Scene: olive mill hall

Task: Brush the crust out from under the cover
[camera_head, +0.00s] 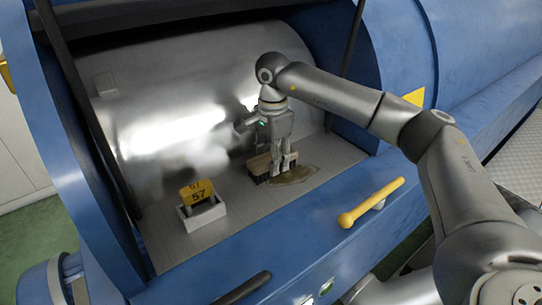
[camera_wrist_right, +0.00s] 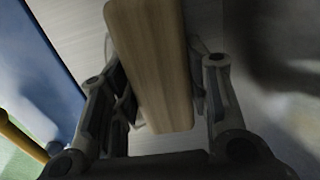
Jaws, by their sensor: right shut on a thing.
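My right gripper (camera_head: 283,168) is inside the opened blue machine, shut on a wooden-backed brush (camera_head: 259,166) with dark bristles. The brush's wooden back (camera_wrist_right: 152,60) fills the space between the fingers in the right wrist view. The brush is low at the grey floor of the opening. The crust (camera_head: 292,175), a flat olive-brown patch, lies on that floor just right of the brush and partly behind the gripper fingers. The raised blue cover (camera_head: 48,110) frames the opening, with a shiny metal drum (camera_head: 175,95) behind. My left gripper is not in view.
A yellow-handled lever (camera_head: 370,202) sits on the blue front edge. A dark handle (camera_head: 243,288) is at the lower front. Floor between holder and brush is clear.

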